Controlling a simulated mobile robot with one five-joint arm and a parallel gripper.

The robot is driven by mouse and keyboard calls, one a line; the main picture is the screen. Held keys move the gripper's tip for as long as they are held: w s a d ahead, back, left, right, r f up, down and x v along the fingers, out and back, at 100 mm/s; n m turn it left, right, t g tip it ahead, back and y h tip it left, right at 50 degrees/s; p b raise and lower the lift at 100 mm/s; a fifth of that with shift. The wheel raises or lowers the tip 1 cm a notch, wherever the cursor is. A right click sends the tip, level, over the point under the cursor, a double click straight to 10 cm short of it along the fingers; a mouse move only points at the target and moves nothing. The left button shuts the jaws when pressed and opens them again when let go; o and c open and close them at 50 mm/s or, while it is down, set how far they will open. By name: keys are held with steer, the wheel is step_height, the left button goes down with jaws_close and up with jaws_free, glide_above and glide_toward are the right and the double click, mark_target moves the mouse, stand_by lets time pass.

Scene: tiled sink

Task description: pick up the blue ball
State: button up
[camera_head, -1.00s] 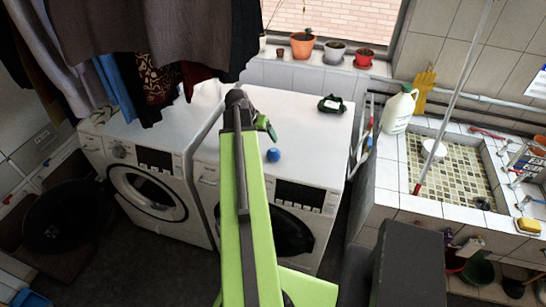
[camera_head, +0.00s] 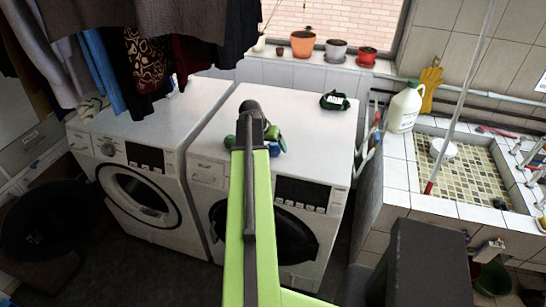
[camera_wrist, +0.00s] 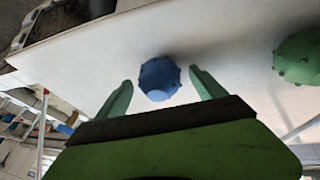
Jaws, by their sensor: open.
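The small knobbly blue ball (camera_wrist: 159,77) rests on the white top of the right washing machine (camera_head: 310,115). In the head view the ball (camera_head: 274,149) is partly hidden by my gripper. My gripper (camera_wrist: 161,75) is open, with its two green fingers spread on either side of the ball in the wrist view. Gaps show between the ball and both fingers, and nothing is held. I cannot tell exactly how far the fingertips are above the machine top. In the head view my gripper (camera_head: 251,138) is over the machine's front part.
A dark green knobbly object (camera_head: 335,101) lies farther back on the same top; a green one shows at right in the wrist view (camera_wrist: 300,57). Clothes (camera_head: 130,45) hang at upper left. A white jug (camera_head: 404,107) stands by the tiled sink. Potted plants line the windowsill.

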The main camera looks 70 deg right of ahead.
steer(key=c, duration=1.5)
steer(key=shift+p, duration=0.3)
